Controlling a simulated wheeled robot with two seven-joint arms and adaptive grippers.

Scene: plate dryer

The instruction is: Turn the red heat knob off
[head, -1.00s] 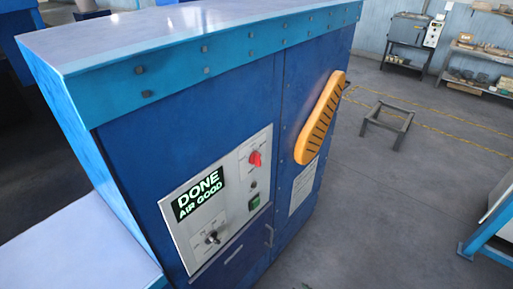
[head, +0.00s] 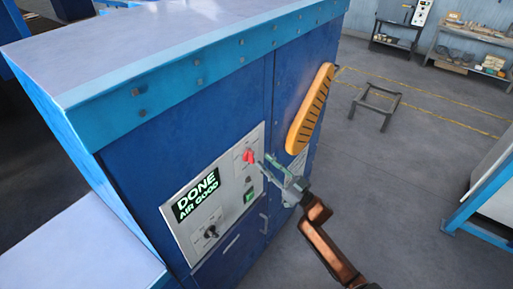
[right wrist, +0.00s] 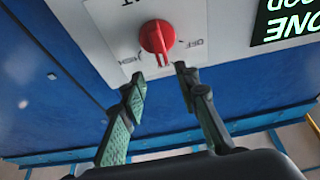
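The red heat knob (head: 249,156) sits on the light control panel (head: 205,240) of the blue dryer. In the right wrist view the red knob (right wrist: 157,38) is at the top middle, with an OFF mark to its right and another mark to its left. Its ridge runs roughly up and down there, between the two marks. My right gripper (head: 267,161) is just in front of the knob. In the right wrist view its two fingers (right wrist: 158,74) are apart and empty, short of the knob and not visibly touching it. My left gripper is not in view.
A display (head: 196,195) reads DONE AIR GOOD. A black knob (head: 211,231) and a green switch (head: 249,195) share the panel. A yellow-orange handle (head: 311,109) sticks out above my right gripper. Open floor lies to the right, with a low metal frame (head: 376,104).

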